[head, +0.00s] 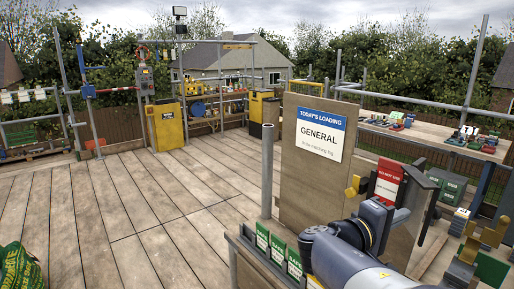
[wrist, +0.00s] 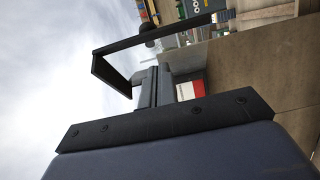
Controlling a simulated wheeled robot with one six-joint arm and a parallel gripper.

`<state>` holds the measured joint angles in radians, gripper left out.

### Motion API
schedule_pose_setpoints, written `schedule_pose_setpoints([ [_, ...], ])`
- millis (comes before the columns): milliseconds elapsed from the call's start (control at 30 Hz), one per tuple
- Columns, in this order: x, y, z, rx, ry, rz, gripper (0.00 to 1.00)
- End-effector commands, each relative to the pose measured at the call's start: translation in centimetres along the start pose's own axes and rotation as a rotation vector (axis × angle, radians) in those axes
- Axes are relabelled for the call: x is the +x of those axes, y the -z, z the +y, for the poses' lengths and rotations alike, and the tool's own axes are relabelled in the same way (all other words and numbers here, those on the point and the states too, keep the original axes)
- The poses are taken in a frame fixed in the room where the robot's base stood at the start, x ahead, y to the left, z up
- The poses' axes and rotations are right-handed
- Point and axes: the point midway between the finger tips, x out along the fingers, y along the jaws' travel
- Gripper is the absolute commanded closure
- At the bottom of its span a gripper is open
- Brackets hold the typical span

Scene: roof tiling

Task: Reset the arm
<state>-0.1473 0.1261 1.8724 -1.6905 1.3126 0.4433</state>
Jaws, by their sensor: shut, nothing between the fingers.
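My arm (head: 345,258) reaches in from the lower right of the head view, with its wrist bent in front of a wooden board. My gripper (wrist: 150,85) shows in the wrist view as dark fingers beyond a bolted black plate. It is shut and holds nothing. The wrist view is tilted sideways, with sky filling its left side. In the head view the gripper's tips are hard to make out among the things behind the wrist.
The board carries a "TODAY'S LOADING: GENERAL" sign (head: 321,128). A red tag (head: 388,183) stands close to my wrist. Green-labelled items (head: 278,250) line the bench front. A scaffold post (head: 267,170) rises left of the board. The plank deck (head: 130,210) at left is largely clear.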

Motion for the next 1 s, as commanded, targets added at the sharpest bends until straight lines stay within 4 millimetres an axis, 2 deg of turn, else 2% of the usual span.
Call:
schedule_pose_setpoints([
  [267,-0.7,1.4,0.3,-0.003,0.0,-0.112,1.0],
  [433,-2.9,4.1,-0.3,0.001,-0.001,-0.114,1.0],
  [533,-4.6,4.9,-0.2,0.001,-0.001,-0.113,1.0],
  [800,-9.3,5.3,-0.2,0.001,-0.001,-0.114,1.0],
  [1000,-11.9,5.6,-0.1,0.0,0.0,-0.115,1.0],
])
